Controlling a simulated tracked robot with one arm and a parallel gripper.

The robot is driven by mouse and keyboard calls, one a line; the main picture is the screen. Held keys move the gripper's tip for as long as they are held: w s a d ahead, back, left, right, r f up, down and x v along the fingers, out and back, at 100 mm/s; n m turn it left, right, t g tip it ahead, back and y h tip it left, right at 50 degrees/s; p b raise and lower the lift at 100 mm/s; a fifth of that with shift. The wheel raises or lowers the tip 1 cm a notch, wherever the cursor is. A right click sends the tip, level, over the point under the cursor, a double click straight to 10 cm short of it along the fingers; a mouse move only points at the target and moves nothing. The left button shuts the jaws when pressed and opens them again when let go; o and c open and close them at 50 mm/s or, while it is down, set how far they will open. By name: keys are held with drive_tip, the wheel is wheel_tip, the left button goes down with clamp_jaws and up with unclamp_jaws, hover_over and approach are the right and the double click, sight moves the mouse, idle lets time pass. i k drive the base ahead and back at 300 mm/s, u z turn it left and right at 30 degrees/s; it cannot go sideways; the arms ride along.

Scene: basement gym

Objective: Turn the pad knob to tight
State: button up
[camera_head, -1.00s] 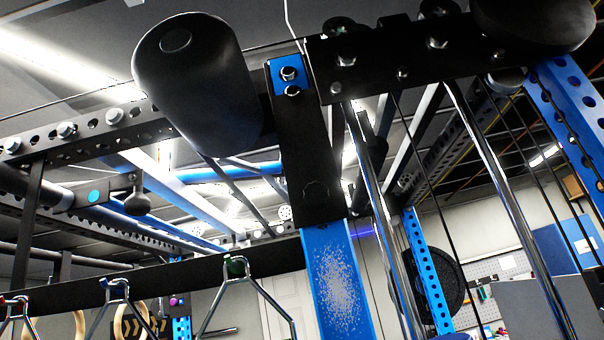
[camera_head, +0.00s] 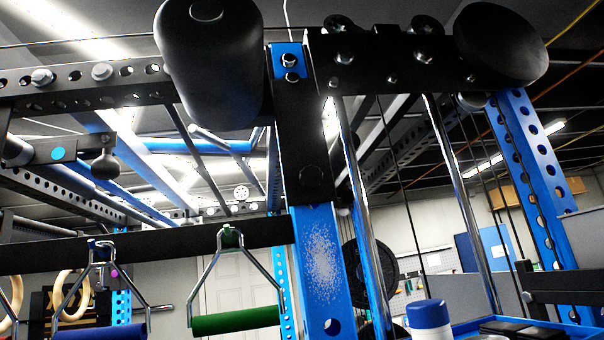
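Two black rounded pads, one at left (camera_head: 210,65) and one at right (camera_head: 505,45), are on a dark crossbar (camera_head: 375,62) high on a blue upright (camera_head: 318,262). A small black ball-shaped knob (camera_head: 104,166) hangs from a bracket with a turquoise dot (camera_head: 57,153) at the left. I cannot tell if this is the pad knob, and no tight or loose marking is readable. My gripper is not in view, so its distance from the knob and pads does not show.
Cable handles with green (camera_head: 235,321) and blue (camera_head: 100,331) grips hang from a dark bar (camera_head: 150,247). Chrome rods (camera_head: 460,200) stand right of the upright. A blue-and-white bottle (camera_head: 430,318) stands at lower right beside a blue tray.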

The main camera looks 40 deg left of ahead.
sight(311, 177)
drive_tip(key=i, duration=0.85)
drive_tip(key=z, duration=0.05)
